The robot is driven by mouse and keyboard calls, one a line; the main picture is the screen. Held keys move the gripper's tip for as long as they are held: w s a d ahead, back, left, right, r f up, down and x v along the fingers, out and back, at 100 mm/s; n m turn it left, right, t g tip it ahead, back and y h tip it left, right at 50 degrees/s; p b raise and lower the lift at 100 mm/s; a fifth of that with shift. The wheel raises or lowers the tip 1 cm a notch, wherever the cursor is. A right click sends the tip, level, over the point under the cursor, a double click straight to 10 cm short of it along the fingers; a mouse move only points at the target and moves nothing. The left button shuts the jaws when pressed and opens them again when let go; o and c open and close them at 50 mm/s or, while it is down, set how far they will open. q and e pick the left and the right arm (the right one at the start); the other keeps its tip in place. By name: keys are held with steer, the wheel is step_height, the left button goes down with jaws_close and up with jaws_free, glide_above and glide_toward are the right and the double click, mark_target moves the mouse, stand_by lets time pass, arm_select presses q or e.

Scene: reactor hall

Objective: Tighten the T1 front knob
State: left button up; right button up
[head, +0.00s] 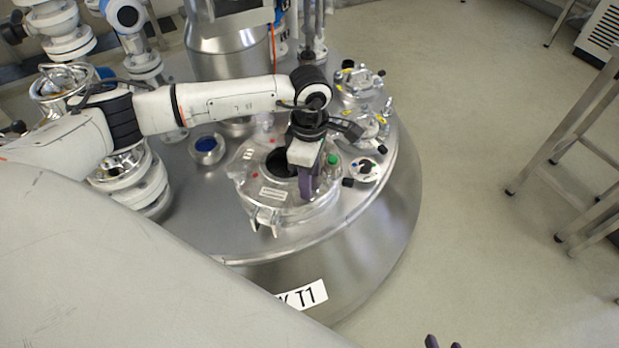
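The T1 vessel (345,262) is a broad steel tank with a sign (308,294) ending in "T1" on its front. On its top sits a round lidded opening (265,192) with a dark centre and metal clamps (264,219) at its front. My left gripper (306,188) hangs over the right part of this lid, its purple fingers pointing down; its grip is unclear. A green-capped part (333,160) is just right of it. I cannot tell which part is the front knob; the gripper hides some of the lid. My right gripper (442,342) shows only two separate purple fingertips at the bottom edge.
Small fittings with black knobs (368,126) crowd the tank's right rim. Pipes and valves (134,180) stand at the left, with a steel column (228,48) behind. Metal frame legs (567,130) stand at the far right. The floor (470,190) between is clear.

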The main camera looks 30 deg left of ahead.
arm_select(q)
steer(key=shift+w+r, duration=0.1)
steer(key=shift+r, duration=0.1)
stand_by(0.3)
steer(key=o, duration=1)
steer(key=shift+f, duration=0.1)
steer(key=shift+o, duration=0.2)
step_height(320, 180, up, 10)
steer(key=p, duration=0.1)
steer(key=shift+r+p, duration=0.2)
steer(key=shift+p, duration=0.2)
